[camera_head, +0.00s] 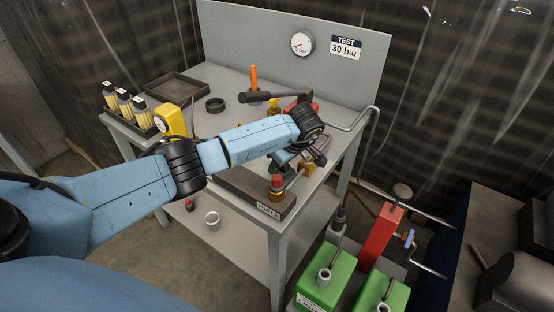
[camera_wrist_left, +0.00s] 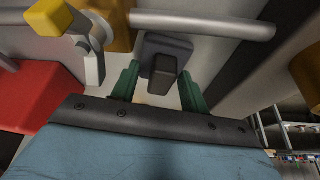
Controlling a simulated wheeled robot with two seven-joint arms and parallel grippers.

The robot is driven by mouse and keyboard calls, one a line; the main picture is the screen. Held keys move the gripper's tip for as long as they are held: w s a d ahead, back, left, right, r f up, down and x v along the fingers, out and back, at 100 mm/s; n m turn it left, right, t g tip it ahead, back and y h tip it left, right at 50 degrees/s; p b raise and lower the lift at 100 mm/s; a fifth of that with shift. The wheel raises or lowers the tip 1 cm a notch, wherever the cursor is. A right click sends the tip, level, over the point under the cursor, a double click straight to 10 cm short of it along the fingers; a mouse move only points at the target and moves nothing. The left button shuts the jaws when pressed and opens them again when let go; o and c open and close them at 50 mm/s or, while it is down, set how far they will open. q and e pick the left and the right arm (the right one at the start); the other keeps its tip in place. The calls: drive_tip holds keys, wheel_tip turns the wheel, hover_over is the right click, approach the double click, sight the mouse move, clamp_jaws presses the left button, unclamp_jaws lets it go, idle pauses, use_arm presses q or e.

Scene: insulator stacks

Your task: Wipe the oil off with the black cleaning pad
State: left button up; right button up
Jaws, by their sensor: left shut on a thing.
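In the left wrist view, my left gripper (camera_wrist_left: 160,88) has its two green fingers closed on the dark grip of the black cleaning pad (camera_wrist_left: 166,46). The pad is a dark block lying beyond the fingertips, close to a grey pipe (camera_wrist_left: 205,24) and a pale surface. I cannot tell whether it touches that surface. In the head view, my left arm reaches over the bench to the pipe fittings, and its wrist hides most of the gripper and pad. No oil can be made out in either view. My right gripper is not in view.
The grey bench (camera_head: 228,92) carries a dark tray (camera_head: 178,86), a black ring (camera_head: 215,105), a yellow device (camera_head: 170,122) and a red-capped valve (camera_head: 277,182) on the front block. A bent pipe (camera_head: 368,118) rises at right. Green boxes (camera_head: 325,278) stand on the lower right.

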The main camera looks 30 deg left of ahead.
sight(265, 162)
use_arm(q)
drive_tip(key=shift+d, duration=1.15)
drive_tip(key=shift+s+f, duration=0.1)
drive_tip(key=shift+f, duration=0.1)
drive_tip(key=shift+a+b, duration=0.3)
drive_tip(key=shift+a, duration=1.45)
drive_tip(key=shift+w+a+r, duration=0.1)
drive_tip(key=shift+w+a, duration=0.05)
drive_tip(key=shift+a, duration=0.75)
drive_tip(key=shift+w+a+r, duration=0.1)
drive_tip(key=shift+a, duration=0.75)
drive_tip(key=shift+r+p, duration=2.1)
drive_tip(key=shift+r, duration=0.95)
